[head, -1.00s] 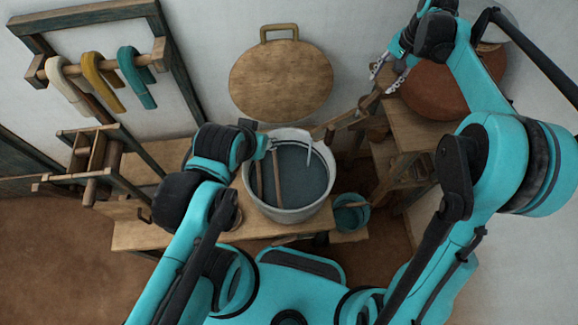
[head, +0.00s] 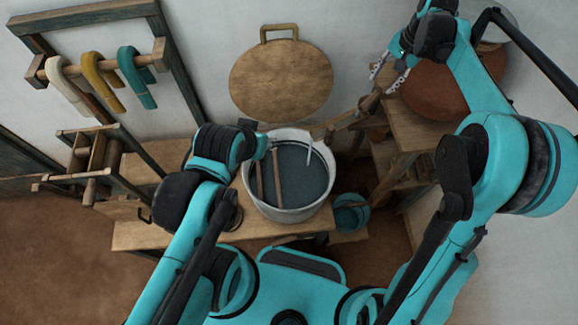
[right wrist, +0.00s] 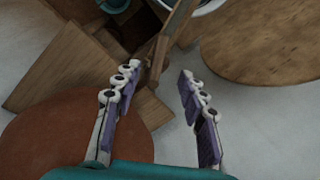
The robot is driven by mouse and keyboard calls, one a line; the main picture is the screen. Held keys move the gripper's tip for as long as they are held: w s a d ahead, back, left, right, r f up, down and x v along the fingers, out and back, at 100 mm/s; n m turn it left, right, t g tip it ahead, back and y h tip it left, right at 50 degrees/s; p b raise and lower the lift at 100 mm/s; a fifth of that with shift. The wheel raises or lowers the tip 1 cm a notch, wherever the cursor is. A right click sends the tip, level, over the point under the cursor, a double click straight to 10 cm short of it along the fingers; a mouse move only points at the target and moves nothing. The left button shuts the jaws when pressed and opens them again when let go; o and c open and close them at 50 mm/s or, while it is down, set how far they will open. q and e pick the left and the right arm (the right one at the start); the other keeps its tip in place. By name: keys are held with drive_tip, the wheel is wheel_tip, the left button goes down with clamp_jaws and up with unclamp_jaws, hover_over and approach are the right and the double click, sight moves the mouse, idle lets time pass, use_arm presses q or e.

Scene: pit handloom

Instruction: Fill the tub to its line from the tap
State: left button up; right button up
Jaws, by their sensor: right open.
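The pale round tub (head: 285,216) stands on the wooden bench, with dark blue-grey liquid (head: 303,178) and wooden sticks (head: 277,173) inside. A thin pale streak (head: 309,151) shows at its far right; I cannot tell whether it is water or a mark. A wooden spout (head: 345,120) reaches from the right toward the tub's rim; it also shows in the right wrist view (right wrist: 172,32). My right gripper (head: 388,75) is open and empty near the spout's right end; in its wrist view its fingers (right wrist: 160,76) are spread. My left gripper (head: 262,147) is by the tub's left rim, its fingers hidden.
A red-brown round vessel (head: 440,92) sits on a wooden stand (head: 411,132) at the right. A small teal bucket (head: 351,215) is beside the tub. A round wooden lid (head: 281,82) leans on the wall. Coloured yarn hanks (head: 137,76) hang at the left.

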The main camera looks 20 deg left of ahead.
idle(0.4)
drive_tip(key=b, duration=0.3)
hover_over(367, 103)
drive_tip(key=d, duration=0.1)
wheel_tip(367, 103, down, 6)
drive_tip(key=f, duration=0.4)
drive_tip(key=f+b, duration=0.1)
drive_tip(key=shift+a+f, duration=0.4)
clamp_jaws()
